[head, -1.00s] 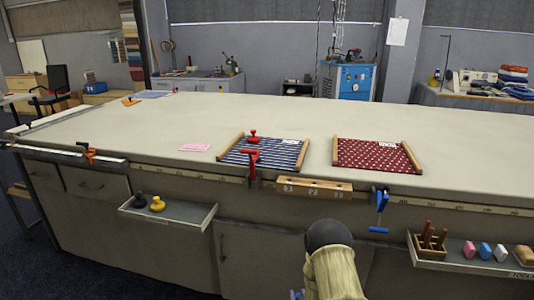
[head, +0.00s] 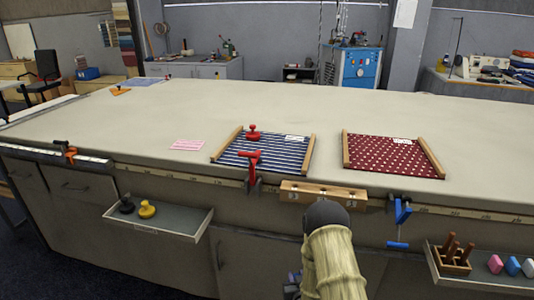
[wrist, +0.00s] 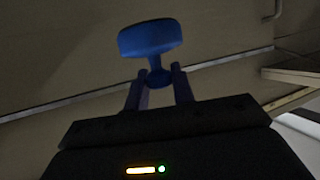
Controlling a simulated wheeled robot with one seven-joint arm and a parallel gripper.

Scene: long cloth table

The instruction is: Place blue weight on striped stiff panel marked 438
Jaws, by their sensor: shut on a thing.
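The blue weight (wrist: 150,38) shows in the wrist view, its wide end away from my gripper and its narrow neck between the fingertips. My gripper (wrist: 157,84) is shut on it. In the head view my arm hides most of the gripper, and I cannot make out the weight there. A blue-and-white striped panel (head: 268,163) with wooden side bars lies on the table, beyond my arm and to its left. It bears a white label (head: 294,138), too small to read. A red weight (head: 253,133) stands on this panel, near its far edge.
A red clamp (head: 250,165) sits at the striped panel's front edge. A numbered wooden block (head: 322,194) and a blue clamp (head: 400,212) are on the table's front edge. A red dotted panel (head: 390,157) lies right. A shelf with black and yellow weights (head: 148,209) juts out left.

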